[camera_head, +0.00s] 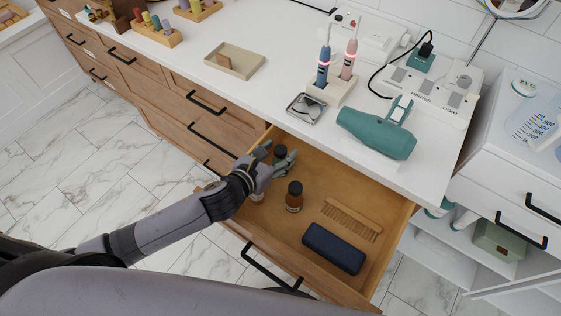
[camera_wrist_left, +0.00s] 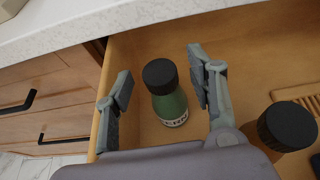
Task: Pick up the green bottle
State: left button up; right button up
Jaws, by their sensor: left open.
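The green bottle (camera_wrist_left: 170,105) stands in the open drawer (camera_head: 385,235), with a black cap and a pale label band. In the left wrist view it is between the two spread fingers of my left gripper (camera_wrist_left: 158,92), apart from both. In the head view my left gripper (camera_head: 277,160) reaches into the drawer's back left, and the bottle's black cap (camera_head: 280,151) shows by the fingers while its body is mostly hidden. My left gripper is open and holds nothing. My right gripper is in neither view.
A brown bottle (camera_head: 294,197) with a black cap stands close right of my left gripper. A wooden comb (camera_head: 352,219) and a dark blue case (camera_head: 334,248) lie farther right in the drawer. The white countertop (camera_head: 270,95) overhangs the drawer's back, with a teal hair dryer (camera_head: 375,133) on it.

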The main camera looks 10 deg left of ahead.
pick_arm(q)
jog(key=shift+x, duration=0.8)
jog(key=shift+c, duration=0.2)
grip_shut()
